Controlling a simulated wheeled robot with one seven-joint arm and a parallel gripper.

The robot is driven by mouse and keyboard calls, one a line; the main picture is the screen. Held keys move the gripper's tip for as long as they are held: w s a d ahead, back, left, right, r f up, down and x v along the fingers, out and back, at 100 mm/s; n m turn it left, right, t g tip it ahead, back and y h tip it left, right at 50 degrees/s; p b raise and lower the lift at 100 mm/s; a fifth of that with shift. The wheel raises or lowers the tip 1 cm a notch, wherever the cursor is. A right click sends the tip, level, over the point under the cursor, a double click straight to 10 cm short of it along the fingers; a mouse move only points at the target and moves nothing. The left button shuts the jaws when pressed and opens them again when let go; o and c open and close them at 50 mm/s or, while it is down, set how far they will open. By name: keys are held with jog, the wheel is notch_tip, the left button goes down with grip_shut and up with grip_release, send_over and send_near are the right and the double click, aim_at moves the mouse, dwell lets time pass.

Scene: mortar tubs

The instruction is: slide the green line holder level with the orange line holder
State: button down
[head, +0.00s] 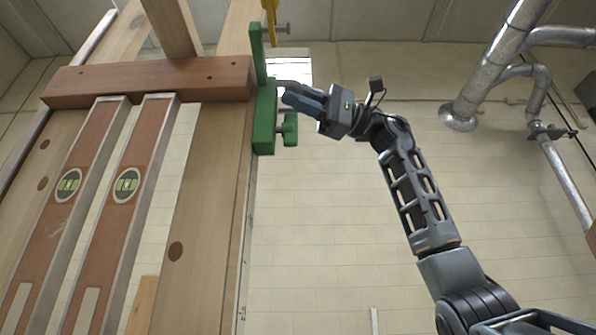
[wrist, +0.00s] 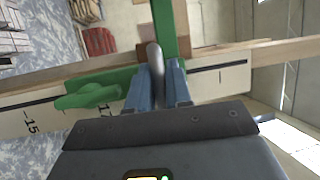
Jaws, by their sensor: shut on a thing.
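The green line holder (head: 264,122) sits on the edge of a wooden post, with its upright bar reaching up and a green knob low on its right side. In the wrist view the green holder (wrist: 170,25) shows its bar at the top and its knob at left. My gripper (head: 284,90) is at the holder's right side. In the wrist view its blue fingers (wrist: 159,68) are shut on the holder's grey peg (wrist: 154,56). The orange line holder (head: 270,14) is higher on the same post, cut by the top edge, with a grey peg of its own.
A scale strip with dark numbers (wrist: 220,78) runs along the post. A reddish wooden crosspiece (head: 150,80) and two spirit levels (head: 125,205) are left of the holders. Metal pipes (head: 490,75) are at the right. The space right of the post, around my arm, looks open.

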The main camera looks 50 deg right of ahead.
jog(key=c, duration=1.1)
grip_release()
jog(key=shift+d, duration=0.15)
jog(key=b+v, duration=0.1)
jog(key=v, duration=0.6)
jog(key=shift+s+d+f, duration=0.1)
jog(key=shift+s+d, duration=0.15)
